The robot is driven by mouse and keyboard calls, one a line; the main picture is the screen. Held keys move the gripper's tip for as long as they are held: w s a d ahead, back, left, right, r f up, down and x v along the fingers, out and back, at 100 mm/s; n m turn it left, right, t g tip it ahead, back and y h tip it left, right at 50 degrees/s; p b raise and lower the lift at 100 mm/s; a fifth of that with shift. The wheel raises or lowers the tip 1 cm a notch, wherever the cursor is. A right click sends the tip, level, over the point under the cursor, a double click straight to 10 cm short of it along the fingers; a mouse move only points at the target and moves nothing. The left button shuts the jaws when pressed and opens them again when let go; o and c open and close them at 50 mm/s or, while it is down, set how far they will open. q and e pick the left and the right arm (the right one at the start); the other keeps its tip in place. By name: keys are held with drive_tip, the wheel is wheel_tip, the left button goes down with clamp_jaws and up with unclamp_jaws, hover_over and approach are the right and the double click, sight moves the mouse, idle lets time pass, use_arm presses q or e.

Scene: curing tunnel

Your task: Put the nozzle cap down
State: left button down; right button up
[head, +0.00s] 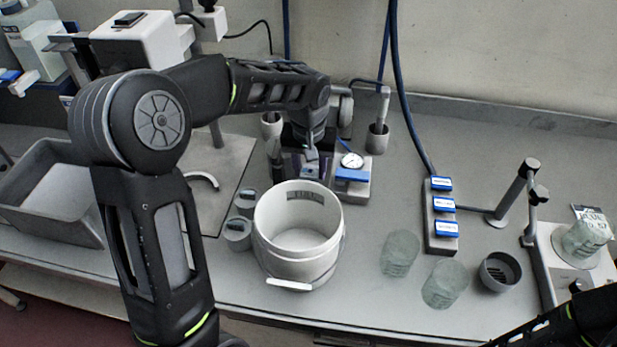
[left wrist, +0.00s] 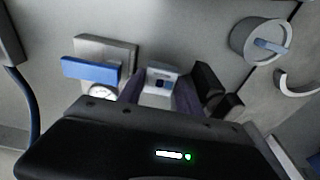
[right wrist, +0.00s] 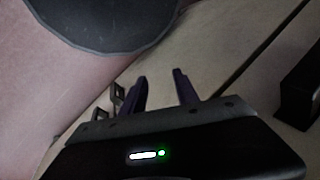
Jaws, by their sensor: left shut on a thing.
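My left gripper (head: 311,170) is behind the white bucket (head: 298,235), pointing down beside the small block with a round gauge (head: 352,160). In the left wrist view its purple fingers (left wrist: 159,92) are shut on a small pale grey piece with a dark blue patch, which I take to be the nozzle cap (left wrist: 161,76). The arm and fingers hide most of it in the head view. I cannot tell whether it touches a surface below. My right gripper (right wrist: 161,88) has its fingers apart with nothing between them.
Two lidded grey pots (head: 237,233) stand left of the bucket. Right of it are glass beakers (head: 400,252), a blue-labelled strip (head: 441,215) and a dark grey cup (head: 500,271). A grey bin (head: 50,205) is at far left. Bench between bucket and strip is partly clear.

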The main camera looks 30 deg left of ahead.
sight(310, 173)
use_arm(q)
drive_tip(key=shift+f, duration=1.85)
drive_tip(key=shift+f, duration=0.1)
drive_tip(key=shift+f, duration=0.15)
drive_tip(key=c, duration=1.1)
unclamp_jaws()
drive_tip(key=shift+r, duration=0.2)
drive_tip(key=r, duration=0.4)
drive_tip(key=s+r, duration=0.1)
drive_tip(key=r, duration=0.7)
drive_tip(key=shift+s+d+b, duration=0.3)
drive_tip(key=shift+s, duration=0.1)
drive_tip(key=shift+o, duration=0.3)
